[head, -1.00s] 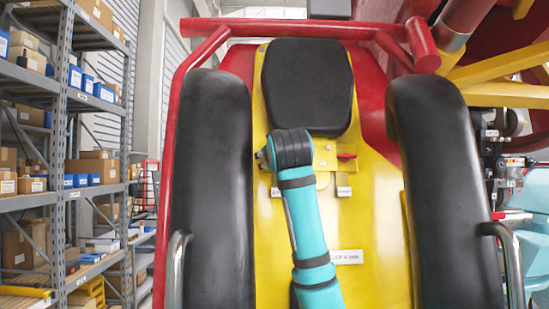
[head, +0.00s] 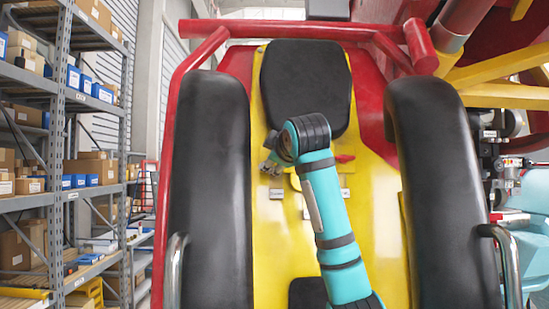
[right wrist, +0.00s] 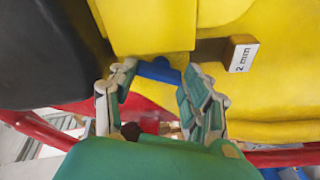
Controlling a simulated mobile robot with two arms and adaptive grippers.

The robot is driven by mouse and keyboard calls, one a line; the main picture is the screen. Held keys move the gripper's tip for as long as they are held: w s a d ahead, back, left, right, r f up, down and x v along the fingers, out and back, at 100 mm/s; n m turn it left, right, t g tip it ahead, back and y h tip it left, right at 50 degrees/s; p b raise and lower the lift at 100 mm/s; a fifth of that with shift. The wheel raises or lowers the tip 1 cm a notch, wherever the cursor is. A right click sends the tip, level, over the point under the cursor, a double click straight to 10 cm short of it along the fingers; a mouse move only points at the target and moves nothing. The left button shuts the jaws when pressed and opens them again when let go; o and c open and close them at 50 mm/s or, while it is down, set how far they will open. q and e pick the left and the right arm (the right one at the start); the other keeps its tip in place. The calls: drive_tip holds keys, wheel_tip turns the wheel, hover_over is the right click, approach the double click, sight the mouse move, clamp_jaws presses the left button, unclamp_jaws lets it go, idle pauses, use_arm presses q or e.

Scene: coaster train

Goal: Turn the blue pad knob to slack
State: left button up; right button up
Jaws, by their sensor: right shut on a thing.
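The blue pad knob (right wrist: 158,69) shows in the right wrist view as a blue bar at the edge of a yellow block. My right gripper (right wrist: 153,80) is shut on it, with one finger on each side. In the head view the right gripper (head: 270,165) is at the left side of the yellow seat back, below the black headrest pad (head: 307,88). The knob cannot be made out there. A small white label reading "2 mm" (right wrist: 243,54) is right of the knob in the wrist view. My left gripper is out of view.
A red knob (head: 345,158) is to the right of my right wrist, partly close behind my arm. Black padded restraints (head: 210,190) and (head: 440,190) flank the yellow back (head: 380,230). Metal grab handles sit low on both sides. Shelving (head: 60,150) stands at far left.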

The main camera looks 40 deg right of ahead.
drive_tip(key=shift+n, duration=0.5)
drive_tip(key=o, duration=0.9)
drive_tip(key=v, duration=1.2)
drive_tip(key=shift+f, duration=0.1)
